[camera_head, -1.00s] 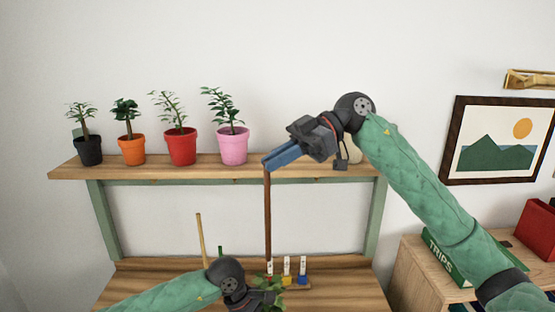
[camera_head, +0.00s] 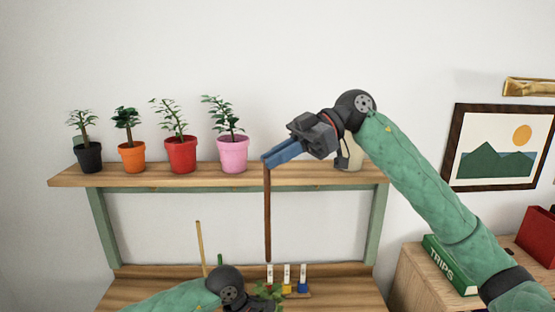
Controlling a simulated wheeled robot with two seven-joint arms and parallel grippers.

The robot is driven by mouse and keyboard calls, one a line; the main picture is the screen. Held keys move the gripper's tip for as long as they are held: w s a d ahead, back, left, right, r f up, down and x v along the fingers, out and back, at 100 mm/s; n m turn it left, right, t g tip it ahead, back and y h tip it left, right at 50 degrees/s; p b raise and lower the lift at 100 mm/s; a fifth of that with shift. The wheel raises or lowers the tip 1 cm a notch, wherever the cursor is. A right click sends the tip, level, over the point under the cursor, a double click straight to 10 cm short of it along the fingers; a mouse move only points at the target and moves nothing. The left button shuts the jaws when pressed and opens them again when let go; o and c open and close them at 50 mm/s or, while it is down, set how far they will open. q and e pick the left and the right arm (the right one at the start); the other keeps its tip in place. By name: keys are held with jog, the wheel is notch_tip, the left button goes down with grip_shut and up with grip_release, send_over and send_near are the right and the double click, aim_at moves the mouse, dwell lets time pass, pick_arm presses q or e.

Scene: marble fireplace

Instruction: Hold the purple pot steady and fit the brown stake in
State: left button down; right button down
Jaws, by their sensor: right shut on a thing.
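My right gripper (camera_head: 268,160) is shut on the upper end of the long brown stake (camera_head: 267,215). The stake hangs almost upright, its lower end above the green leaves of a plant (camera_head: 266,291) at the bottom edge. My left arm reaches in from the lower left to beside this plant. The left gripper's fingers are hidden or cut off by the frame edge. The pot under the leaves is barely visible, so I cannot tell its colour or whether the left gripper holds it.
A wooden shelf (camera_head: 300,175) bears black, orange, red and pink potted plants. A thin tan stick (camera_head: 201,245) stands on the lower bench (camera_head: 140,287). Small tagged blocks (camera_head: 287,285) stand close right of the plant. A side cabinet with a green TRIPS box (camera_head: 449,264) is at right.

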notch_tip(320, 180, up, 8)
dwell(4.2)
jog(key=shift+f, duration=0.1)
pick_arm(q)
jog(key=c, duration=1.6)
grip_release()
jog(key=shift+r, duration=0.1)
